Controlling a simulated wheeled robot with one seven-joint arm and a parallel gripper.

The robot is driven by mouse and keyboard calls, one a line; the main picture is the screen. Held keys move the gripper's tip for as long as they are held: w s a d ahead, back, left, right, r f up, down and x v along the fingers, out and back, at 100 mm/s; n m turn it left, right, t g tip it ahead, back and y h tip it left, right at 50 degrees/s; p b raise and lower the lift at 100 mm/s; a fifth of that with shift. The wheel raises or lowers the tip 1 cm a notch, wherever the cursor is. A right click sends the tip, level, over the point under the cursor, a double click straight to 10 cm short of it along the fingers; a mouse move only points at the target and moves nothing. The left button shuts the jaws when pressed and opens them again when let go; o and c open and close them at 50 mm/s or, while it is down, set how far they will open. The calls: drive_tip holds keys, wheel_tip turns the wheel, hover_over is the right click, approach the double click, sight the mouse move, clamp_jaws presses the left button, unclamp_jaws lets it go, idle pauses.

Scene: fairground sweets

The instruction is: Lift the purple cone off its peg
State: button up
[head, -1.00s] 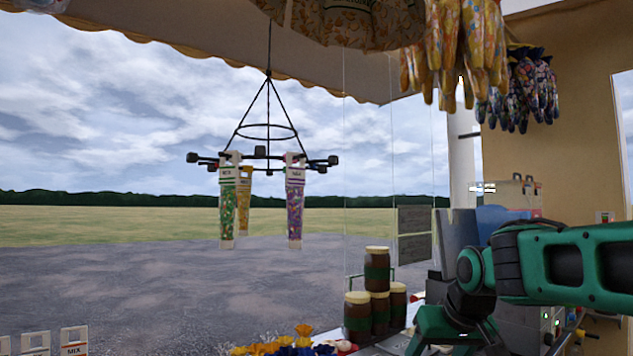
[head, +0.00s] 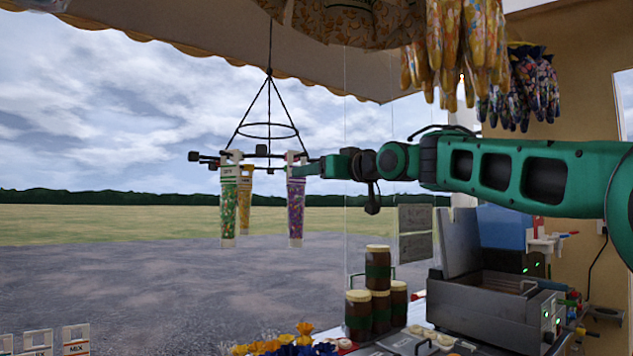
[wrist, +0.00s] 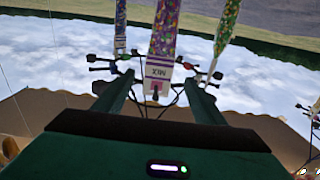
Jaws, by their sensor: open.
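The purple cone (head: 296,212) hangs upright from the right side of a black ring-shaped hanger (head: 268,131), with a white tag at its top. My gripper (head: 308,170) is at the cone's upper part, coming from the right. In the wrist view, which looks upside down, the purple cone (wrist: 164,38) and its white "MIX" tag lie between the two open fingers of my gripper (wrist: 158,82). A peg end shows just past the tag. I cannot tell whether either finger touches the cone.
A green cone (head: 228,208) and a yellow cone (head: 244,212) hang to the left on the same hanger. Brown jars (head: 377,290) are stacked below on the counter, beside a metal fryer-like machine (head: 490,300).

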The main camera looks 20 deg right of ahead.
sight(296, 184)
drive_tip(key=shift+x, duration=4.75)
drive_tip(key=shift+d+f, duration=0.1)
drive_tip(key=c, duration=0.9)
